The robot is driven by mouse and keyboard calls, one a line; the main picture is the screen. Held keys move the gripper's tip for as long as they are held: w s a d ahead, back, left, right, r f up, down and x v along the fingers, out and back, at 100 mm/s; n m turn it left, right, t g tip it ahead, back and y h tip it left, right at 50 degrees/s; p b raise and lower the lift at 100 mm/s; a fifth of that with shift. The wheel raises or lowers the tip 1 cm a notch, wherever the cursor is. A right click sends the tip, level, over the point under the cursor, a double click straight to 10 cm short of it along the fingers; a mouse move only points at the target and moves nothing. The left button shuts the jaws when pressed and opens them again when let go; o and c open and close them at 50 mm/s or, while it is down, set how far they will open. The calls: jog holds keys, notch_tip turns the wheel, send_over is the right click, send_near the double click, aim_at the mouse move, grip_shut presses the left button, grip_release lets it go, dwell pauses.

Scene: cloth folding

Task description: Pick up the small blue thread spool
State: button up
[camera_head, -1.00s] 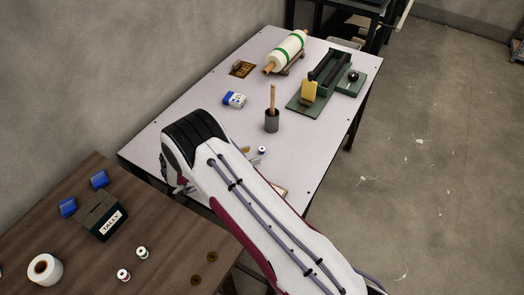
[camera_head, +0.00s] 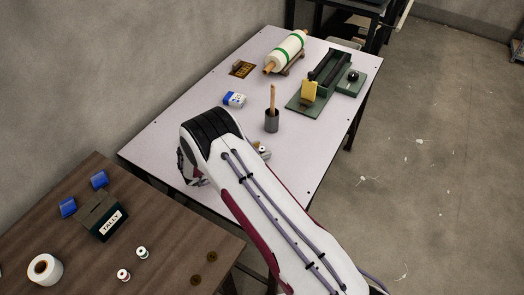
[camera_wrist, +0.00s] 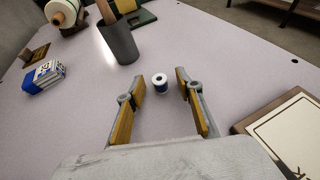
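The small blue thread spool (camera_wrist: 160,83) stands upright on the pale table, white on top with a dark blue band. In the wrist view it lies just ahead of my gripper (camera_wrist: 158,88), roughly centred between the fingertips. My gripper is open and empty, its two yellow-padded fingers wide apart. In the head view a small white spool top (camera_head: 263,150) shows at the edge of my arm, which hides most of the gripper.
A dark cup (camera_wrist: 118,42) with a wooden stick stands beyond the spool. A blue and white box (camera_wrist: 44,77) lies left. A wood-framed board (camera_wrist: 285,135) lies close on the right. The brown table (camera_head: 170,225) holds other spools and a dark box.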

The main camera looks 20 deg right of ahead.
dwell(0.5)
jog(key=c, duration=0.8)
jog(key=shift+r, duration=0.2)
notch_tip(320, 180, up, 10)
jog(key=shift+f, duration=0.2)
